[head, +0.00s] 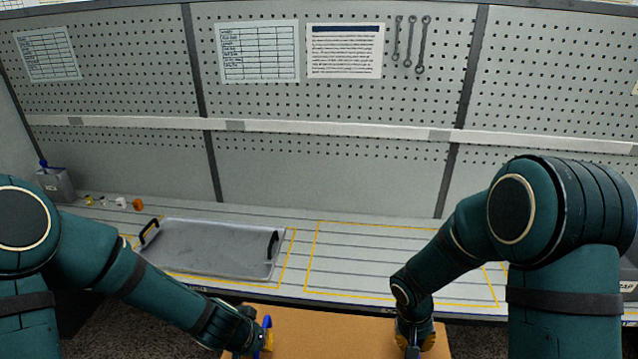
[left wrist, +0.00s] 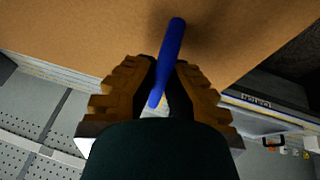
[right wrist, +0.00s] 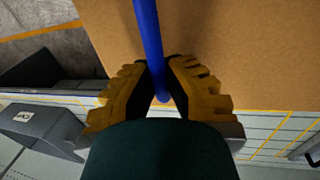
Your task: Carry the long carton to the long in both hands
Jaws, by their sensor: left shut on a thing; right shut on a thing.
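The long carton (head: 335,325) is plain brown and shows at the bottom of the head view, in front of the bench; its near part is cut off. My left gripper (head: 264,338) is at its left side, shut on a blue handle (left wrist: 172,48) in the left wrist view. My right gripper (head: 415,347) is at its right side, shut on another blue handle (right wrist: 149,45) in the right wrist view. The carton's brown face (left wrist: 90,30) fills much of the left wrist view, and it also shows in the right wrist view (right wrist: 240,50).
The bench (head: 340,225) lies just beyond the carton. A grey metal tray (head: 210,245) with black handles stands in its left yellow outline. The middle yellow-outlined area (head: 360,260) looks empty. Small parts (head: 122,202) and a grey bin (head: 55,184) stand at the back left.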

